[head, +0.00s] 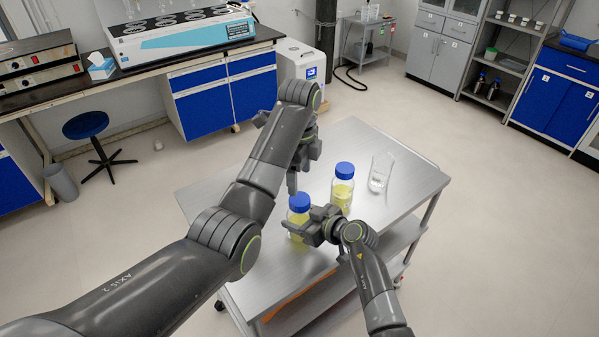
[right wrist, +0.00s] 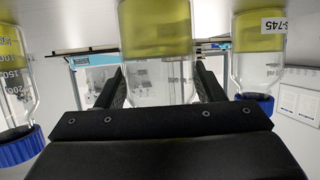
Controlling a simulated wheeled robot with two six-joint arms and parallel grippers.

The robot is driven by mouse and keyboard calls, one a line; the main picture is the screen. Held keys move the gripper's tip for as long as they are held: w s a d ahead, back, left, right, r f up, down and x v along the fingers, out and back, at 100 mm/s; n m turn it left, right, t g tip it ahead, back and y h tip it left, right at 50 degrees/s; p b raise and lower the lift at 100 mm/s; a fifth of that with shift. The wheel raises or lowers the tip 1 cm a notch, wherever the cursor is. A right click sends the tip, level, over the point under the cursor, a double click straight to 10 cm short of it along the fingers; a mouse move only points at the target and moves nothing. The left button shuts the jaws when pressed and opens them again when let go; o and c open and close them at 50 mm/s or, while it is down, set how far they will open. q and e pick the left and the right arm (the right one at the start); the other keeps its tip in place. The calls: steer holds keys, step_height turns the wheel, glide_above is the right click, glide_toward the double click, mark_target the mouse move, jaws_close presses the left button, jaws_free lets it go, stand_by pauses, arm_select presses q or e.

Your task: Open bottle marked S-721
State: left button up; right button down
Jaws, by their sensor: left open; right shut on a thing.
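A bottle of yellow liquid with a blue cap (head: 299,202) stands at the near side of the steel cart. My right gripper (head: 303,230) is shut around its body; the held bottle (right wrist: 157,55) fills the middle of the right wrist view, between the fingers. No label on it is readable, so I cannot tell whether it is S-721. My left gripper (head: 293,184) is open just above the blue cap, pointing down. A second blue-capped bottle (head: 342,190) stands to the right. The right wrist view shows a bottle labelled S-745 (right wrist: 258,55) and another capped bottle (right wrist: 14,80).
A clear glass beaker (head: 380,172) stands on the cart top (head: 405,190), right of the bottles. My left arm hides part of the cart's left side. The cart's right edge has bare room. A blue-fronted bench (head: 215,95) stands behind.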

mark_target(299, 199)
arm_select(q)
steer(key=m, duration=1.1)
steer(key=shift+f, duration=4)
steer(key=shift+c, duration=0.3)
